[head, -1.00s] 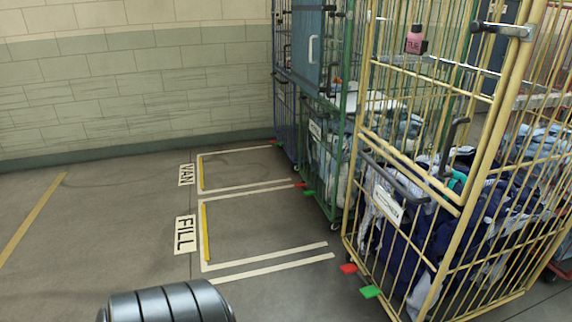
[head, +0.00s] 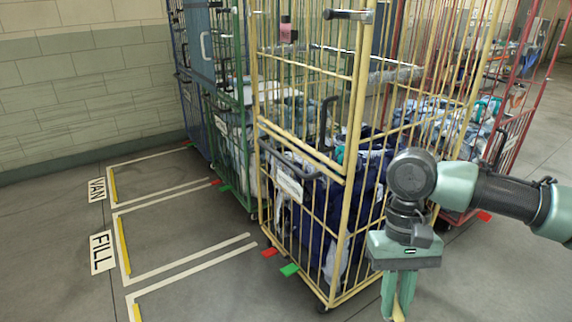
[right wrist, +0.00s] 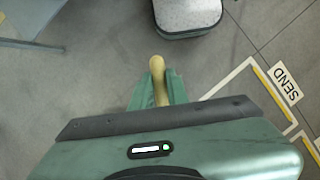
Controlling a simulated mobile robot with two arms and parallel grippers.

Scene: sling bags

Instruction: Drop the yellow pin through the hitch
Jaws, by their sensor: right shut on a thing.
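My right gripper (head: 397,300) hangs fingers-down at the right of the head view, in front of the yellow cage's right side. Its green fingers are shut on a pale yellow rod, which looks like the yellow pin (right wrist: 158,80). In the right wrist view the rod's rounded end stands out between the fingers (right wrist: 157,92), over the grey floor. The rod's lower part is cut off by the frame in the head view. I cannot make out the hitch in either view. My left gripper is not in view.
A tall yellow wire cage (head: 258,150) full of dark sling bags stands mid-view. Green (head: 239,120), blue (head: 190,90) and red (head: 518,125) cages stand around it. Red (head: 269,253) and green (head: 289,270) tabs stick out low. Marked floor bays (head: 180,228) at left are empty.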

